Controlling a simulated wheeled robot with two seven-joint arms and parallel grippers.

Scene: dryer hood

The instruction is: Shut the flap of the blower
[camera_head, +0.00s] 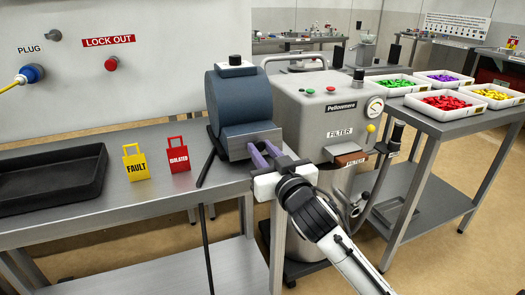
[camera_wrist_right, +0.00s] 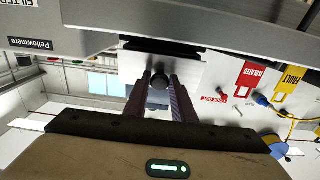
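A dark blue rounded housing (camera_head: 240,98) with a grey front lip (camera_head: 250,140) and a black knob on top stands at the right end of the steel table; it looks like the blower. Which part is its flap is not clear. My right gripper (camera_head: 262,154) is at the grey lip, its two purple fingers apart and pointing at it. In the right wrist view, a small dark round knob (camera_wrist_right: 159,81) shows between the fingertips of the right gripper (camera_wrist_right: 160,88); whether they touch it cannot be told. My left gripper is not in view.
The grey Pellowmere filter machine (camera_head: 325,110) stands close on the right. A yellow FAULT tag (camera_head: 135,164), a red ISOLATED tag (camera_head: 178,155) and a black tray (camera_head: 50,180) are on the table. Trays of coloured pieces (camera_head: 445,104) sit on another table at right.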

